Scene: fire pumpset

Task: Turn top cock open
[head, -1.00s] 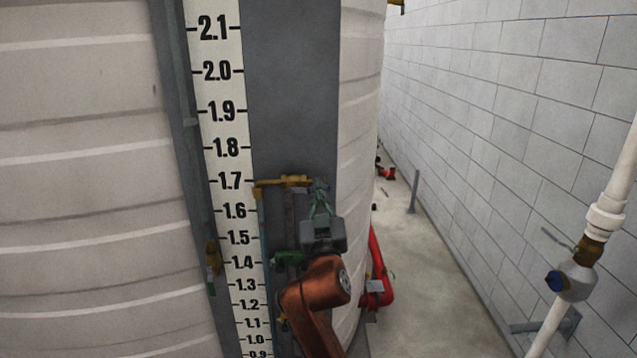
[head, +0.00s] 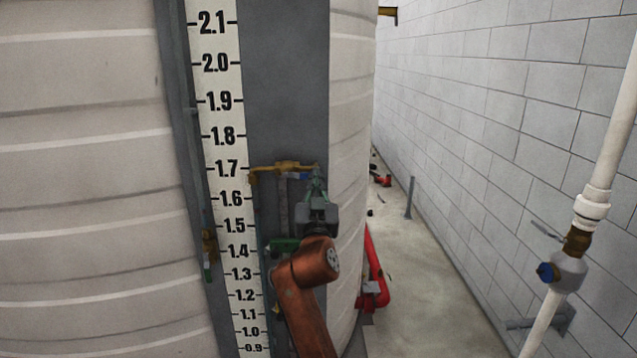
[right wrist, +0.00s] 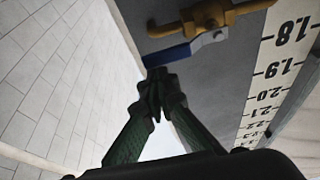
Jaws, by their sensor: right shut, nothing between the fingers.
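The top cock is a brass valve (head: 286,166) on a short brass pipe beside the 1.7 mark of the level gauge. Its blue lever (head: 299,176) points right, toward my right gripper (head: 316,180). In the right wrist view the brass body (right wrist: 210,16) is at the top, with the blue lever (right wrist: 178,53) slanting down-left from it. My left gripper is not in view.
The numbered gauge board (head: 222,140) runs along the ribbed tank (head: 80,200). A green-handled fitting (head: 284,245) sits below the cock, beside my right arm. A red pipe (head: 375,270) stands at the tank's foot. A white pipe with a valve (head: 565,270) is at the right.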

